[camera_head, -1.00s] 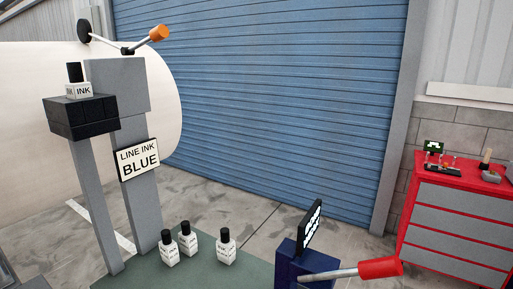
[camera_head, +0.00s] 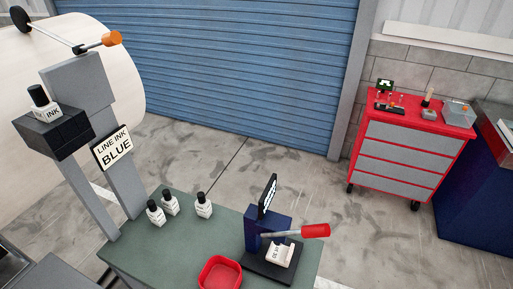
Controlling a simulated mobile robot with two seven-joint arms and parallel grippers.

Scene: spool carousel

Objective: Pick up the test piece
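A small white notched block (camera_head: 280,253) with dark lettering sits on the black base plate (camera_head: 262,268) of a dark blue lever device (camera_head: 267,224). It may be the test piece; its lettering is too small to read surely. The device's lever with a red handle (camera_head: 315,231) reaches right, above the block. Neither of my grippers is in view.
A red tray (camera_head: 220,262) stands left of the device on the green bench (camera_head: 185,236). Several ink bottles (camera_head: 204,206) stand behind it. A post carries a LINE INK BLUE sign (camera_head: 112,147). A red cabinet (camera_head: 408,150) and a dark blue bench (camera_head: 478,200) stand right.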

